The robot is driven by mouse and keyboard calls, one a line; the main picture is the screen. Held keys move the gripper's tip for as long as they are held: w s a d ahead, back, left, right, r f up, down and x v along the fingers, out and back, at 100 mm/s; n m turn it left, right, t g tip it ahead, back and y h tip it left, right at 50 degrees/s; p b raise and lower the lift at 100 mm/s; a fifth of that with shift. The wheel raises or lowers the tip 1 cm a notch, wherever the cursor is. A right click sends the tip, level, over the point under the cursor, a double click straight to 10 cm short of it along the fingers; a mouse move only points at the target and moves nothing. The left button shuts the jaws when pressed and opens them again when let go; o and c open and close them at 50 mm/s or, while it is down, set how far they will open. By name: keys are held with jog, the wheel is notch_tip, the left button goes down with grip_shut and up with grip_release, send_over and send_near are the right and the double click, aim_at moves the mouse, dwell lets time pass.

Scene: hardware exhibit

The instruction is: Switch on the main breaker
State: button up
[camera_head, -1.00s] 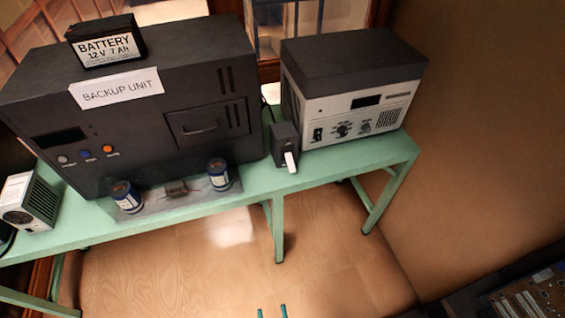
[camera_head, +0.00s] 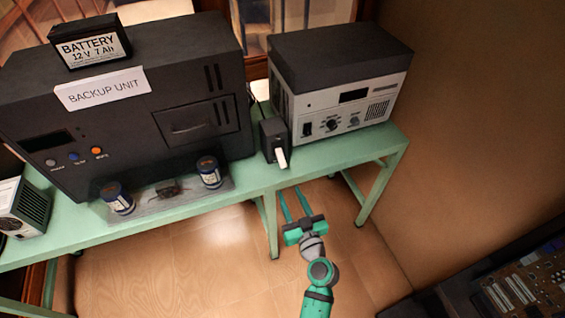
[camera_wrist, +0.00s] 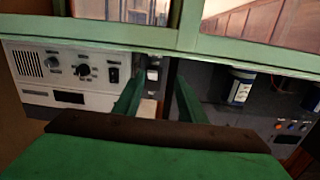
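The likely main breaker is a small dark box (camera_head: 273,138) with a white lever (camera_head: 282,158), standing on the green table between the two large units. The lever points down and outward at the front. In the wrist view, which appears upside down, the breaker (camera_wrist: 153,74) and its white lever (camera_wrist: 148,108) show between my fingers. My gripper (camera_head: 288,189) is open and empty, in front of and below the table edge, pointing toward the breaker. It also shows in the wrist view (camera_wrist: 158,82). Its fingers look apart from the lever.
The black backup unit (camera_head: 120,100) stands left of the breaker, with a battery (camera_head: 90,45) on top. A grey-white power unit (camera_head: 345,105) stands close on the right. A circuit board (camera_head: 515,290) is at lower right.

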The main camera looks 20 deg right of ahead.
aim_at(283, 163)
jog(key=shift+n+t+y, duration=0.3)
jog(key=w, duration=0.3)
jog(key=w+d+r, duration=0.1)
jog(key=w, duration=0.3)
jog(key=w+r, duration=0.1)
jog(key=w, duration=0.3)
jog(key=shift+d+r, duration=0.25)
jog(key=shift+d, duration=0.05)
jog(key=shift+w, duration=0.7)
jog(key=shift+w+a, duration=0.2)
jog(key=shift+s, duration=0.1)
jog(key=shift+d, duration=0.1)
grip_shut()
